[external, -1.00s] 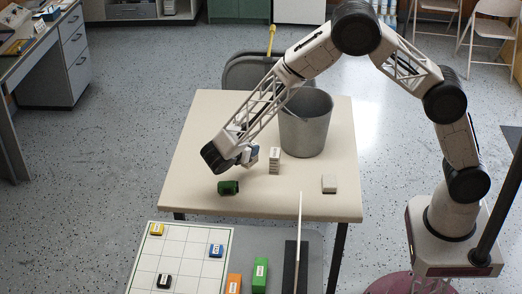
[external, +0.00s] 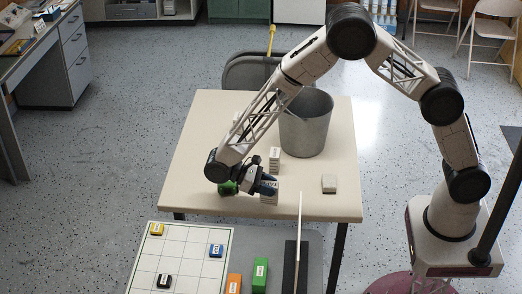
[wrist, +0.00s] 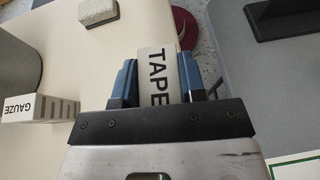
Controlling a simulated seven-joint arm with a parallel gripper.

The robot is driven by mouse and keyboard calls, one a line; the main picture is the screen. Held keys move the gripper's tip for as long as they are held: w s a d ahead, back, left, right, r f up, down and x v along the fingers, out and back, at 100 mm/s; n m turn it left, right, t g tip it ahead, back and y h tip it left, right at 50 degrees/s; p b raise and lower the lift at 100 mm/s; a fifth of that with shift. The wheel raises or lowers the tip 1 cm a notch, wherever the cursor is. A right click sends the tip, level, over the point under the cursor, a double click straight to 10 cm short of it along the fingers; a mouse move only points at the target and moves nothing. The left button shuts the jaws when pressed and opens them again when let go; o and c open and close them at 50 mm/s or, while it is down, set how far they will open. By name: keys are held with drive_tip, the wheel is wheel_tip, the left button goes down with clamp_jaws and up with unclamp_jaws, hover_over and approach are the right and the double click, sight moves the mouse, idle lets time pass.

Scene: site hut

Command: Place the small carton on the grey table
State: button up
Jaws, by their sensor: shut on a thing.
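My gripper (external: 266,184) is shut on a small white carton (external: 268,197). In the wrist view my gripper (wrist: 155,85) shows its blue fingers on both sides of this carton (wrist: 158,72), which is marked TAPE. The carton is over the front part of the beige table (external: 195,150); I cannot tell how high. A second white carton, marked GAUZE (external: 274,153), stands on the beige table; it also shows in the wrist view (wrist: 38,108). The grey table (external: 320,246) is in front of the beige one, and its surface shows at the right in the wrist view (wrist: 250,80).
The grey table bears a white grid board (external: 180,262) with several small blocks, orange (external: 234,284) and green (external: 260,275) boxes, and an upright divider (external: 299,245).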

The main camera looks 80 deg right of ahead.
drive_tip(key=a+r+m+t+y, duration=0.3)
drive_tip(key=a+m+t+y, duration=0.1)
drive_tip(key=a+m+y, duration=0.6)
wheel_tip(320, 180, up, 5)
drive_tip(key=m+t+y, duration=0.3)
drive_tip(key=m+t, duration=0.4)
drive_tip(key=t, duration=0.3)
hover_over(254, 248)
drive_tip(key=shift+h, duration=0.3)
wheel_tip(254, 248, down, 6)
drive_tip(key=shift+f, duration=0.15)
drive_tip(key=shift+f, duration=1.85)
drive_tip(key=shift+f, duration=0.1)
